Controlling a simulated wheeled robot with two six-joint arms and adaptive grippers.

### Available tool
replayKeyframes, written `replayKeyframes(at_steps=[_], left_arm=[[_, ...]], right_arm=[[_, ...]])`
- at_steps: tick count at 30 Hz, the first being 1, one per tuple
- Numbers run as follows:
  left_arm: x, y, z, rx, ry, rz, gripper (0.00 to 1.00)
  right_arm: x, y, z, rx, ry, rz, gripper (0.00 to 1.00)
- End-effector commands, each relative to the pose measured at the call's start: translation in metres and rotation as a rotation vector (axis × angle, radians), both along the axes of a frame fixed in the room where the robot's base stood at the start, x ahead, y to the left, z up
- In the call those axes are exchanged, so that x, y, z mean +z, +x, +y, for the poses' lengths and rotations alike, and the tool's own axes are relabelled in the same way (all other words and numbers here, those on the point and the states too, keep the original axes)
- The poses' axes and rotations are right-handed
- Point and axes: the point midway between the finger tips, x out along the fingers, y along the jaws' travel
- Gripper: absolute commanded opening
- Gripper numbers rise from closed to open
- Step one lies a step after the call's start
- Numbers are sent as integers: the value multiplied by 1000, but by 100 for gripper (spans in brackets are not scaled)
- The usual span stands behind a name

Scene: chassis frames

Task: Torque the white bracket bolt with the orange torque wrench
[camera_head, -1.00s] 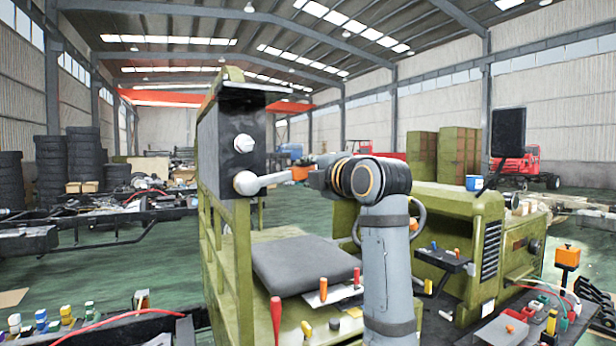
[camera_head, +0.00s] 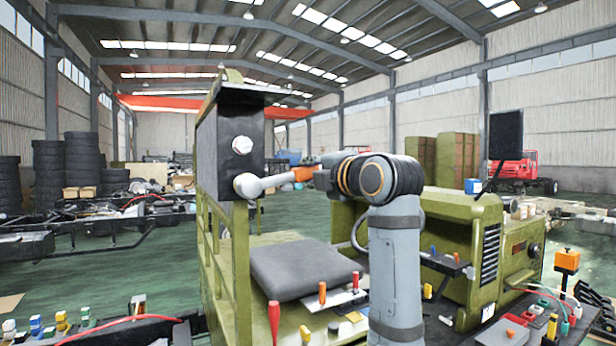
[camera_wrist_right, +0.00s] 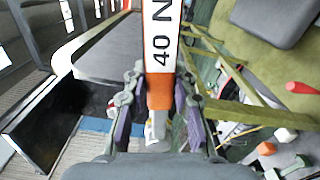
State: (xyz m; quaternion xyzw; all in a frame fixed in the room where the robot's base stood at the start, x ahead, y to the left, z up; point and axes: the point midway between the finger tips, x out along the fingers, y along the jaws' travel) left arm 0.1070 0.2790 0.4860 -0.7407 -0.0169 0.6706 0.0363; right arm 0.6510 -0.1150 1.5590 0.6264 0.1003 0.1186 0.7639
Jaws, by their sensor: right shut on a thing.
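The white bolt (camera_head: 242,145) sits on the dark upright panel (camera_head: 222,150) of the olive frame. The orange and white torque wrench (camera_head: 276,180) lies nearly level, its round pale head against the panel's lower part, below the white bolt. I cannot tell whether the head sits on another bolt there. My right gripper (camera_head: 318,176) is shut on the wrench's orange handle end. In the right wrist view the wrench (camera_wrist_right: 161,45), marked "40 N", runs up between the fingers of the right gripper (camera_wrist_right: 158,103). My left gripper is not in view.
A grey seat pad (camera_head: 300,268) lies below the wrench, with a red-handled tool (camera_head: 274,322) in front. The olive engine hood (camera_head: 465,225) stands to the right. Air left of the panel is open.

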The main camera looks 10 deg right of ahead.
Motion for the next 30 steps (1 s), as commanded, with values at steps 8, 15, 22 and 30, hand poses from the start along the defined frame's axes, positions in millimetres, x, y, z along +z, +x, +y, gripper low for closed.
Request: replayKeyframes(at_steps=[8, 15, 22, 30], left_arm=[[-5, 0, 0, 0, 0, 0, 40], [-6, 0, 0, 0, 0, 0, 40], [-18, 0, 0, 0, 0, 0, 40], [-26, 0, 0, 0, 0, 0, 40]], right_arm=[[1, -9, -2, 1, 1, -4, 0], [1, -10, -3, 0, 2, -5, 0], [0, -33, -11, -1, 2, -8, 0], [1, -55, -18, 0, 2, -7, 0]])
